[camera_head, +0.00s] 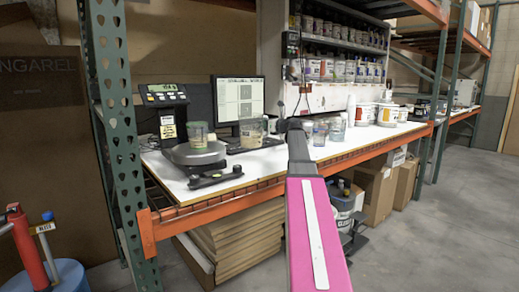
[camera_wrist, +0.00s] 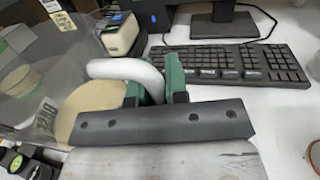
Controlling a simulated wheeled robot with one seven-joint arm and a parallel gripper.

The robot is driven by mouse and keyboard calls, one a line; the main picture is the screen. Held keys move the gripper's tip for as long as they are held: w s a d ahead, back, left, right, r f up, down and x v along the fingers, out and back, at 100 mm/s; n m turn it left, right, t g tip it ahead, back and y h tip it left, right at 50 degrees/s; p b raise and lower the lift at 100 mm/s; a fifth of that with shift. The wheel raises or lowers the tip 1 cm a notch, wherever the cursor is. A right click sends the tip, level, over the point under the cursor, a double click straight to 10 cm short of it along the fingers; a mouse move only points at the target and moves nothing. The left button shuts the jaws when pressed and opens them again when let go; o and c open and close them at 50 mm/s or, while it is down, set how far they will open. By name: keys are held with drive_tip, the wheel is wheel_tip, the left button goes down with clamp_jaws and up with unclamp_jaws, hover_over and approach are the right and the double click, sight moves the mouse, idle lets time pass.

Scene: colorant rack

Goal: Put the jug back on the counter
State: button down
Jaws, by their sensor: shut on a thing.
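The clear jug (camera_head: 251,133) with beige contents is in front of the monitor in the head view. In the wrist view the jug (camera_wrist: 52,92) fills the left side, its white handle between the green fingers. My gripper (camera_wrist: 155,80) is shut on that handle. In the head view the gripper is small and mostly hidden at the end of my pink arm. The white counter (camera_head: 318,152) lies below the jug. I cannot tell whether the jug's base touches it.
A black keyboard (camera_wrist: 235,63) lies right of the gripper in the wrist view. A scale (camera_head: 194,154) with a green-rimmed cup (camera_head: 198,134) stands left of the jug. The monitor (camera_head: 238,98) is behind. Bottles and tubs (camera_head: 388,115) stand to the right.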

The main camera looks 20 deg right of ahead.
wheel_tip(320, 180, down, 8)
drive_tip(key=shift+f, duration=0.1)
idle(0.4)
drive_tip(key=c, duration=1.1)
unclamp_jaws()
drive_tip(key=shift+f, duration=0.1)
drive_tip(key=shift+r, duration=0.2)
drive_tip(key=v, duration=1.2)
drive_tip(key=shift+f, duration=0.1)
